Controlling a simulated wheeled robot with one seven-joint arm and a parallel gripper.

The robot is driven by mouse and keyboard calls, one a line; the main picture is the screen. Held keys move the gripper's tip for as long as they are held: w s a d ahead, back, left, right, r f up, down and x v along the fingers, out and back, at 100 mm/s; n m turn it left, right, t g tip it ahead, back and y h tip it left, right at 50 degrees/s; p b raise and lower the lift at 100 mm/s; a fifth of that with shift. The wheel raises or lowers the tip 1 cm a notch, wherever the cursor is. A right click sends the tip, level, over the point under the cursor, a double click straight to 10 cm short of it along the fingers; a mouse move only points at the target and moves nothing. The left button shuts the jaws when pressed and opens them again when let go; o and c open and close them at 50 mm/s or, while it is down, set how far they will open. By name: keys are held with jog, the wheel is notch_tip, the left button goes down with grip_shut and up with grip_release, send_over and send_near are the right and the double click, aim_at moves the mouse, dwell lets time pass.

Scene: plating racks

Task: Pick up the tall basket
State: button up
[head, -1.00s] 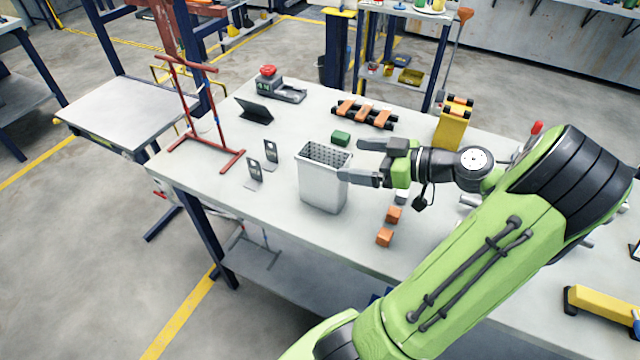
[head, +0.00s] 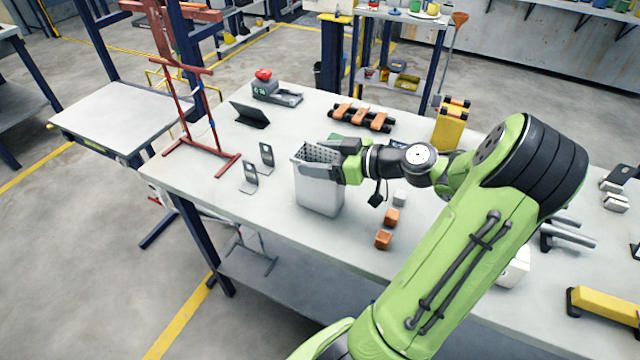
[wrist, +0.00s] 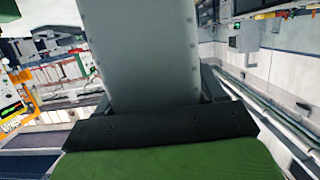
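The tall basket (head: 320,195) is a light grey, upright, box-shaped container with a perforated inside, standing on the workbench. My gripper (head: 318,160) is at its upper part, level, reaching in from the right. The near finger lies along the front of the basket just below the rim; the far finger is mostly hidden behind the rim. The fingers look spread around the basket, and I see no clear sign of them pressing on it. In the wrist view a grey wall, apparently the basket (wrist: 140,50), fills the middle directly ahead of my gripper.
Two small dark-faced stands (head: 250,177) are left of the basket. A green block (head: 335,139) is behind it, partly hidden. Orange cubes (head: 383,240) lie right of it, below my arm. A red frame (head: 203,150) stands at left. The bench (head: 270,215) is clear at front left.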

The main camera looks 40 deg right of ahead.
jog(key=c, duration=0.8)
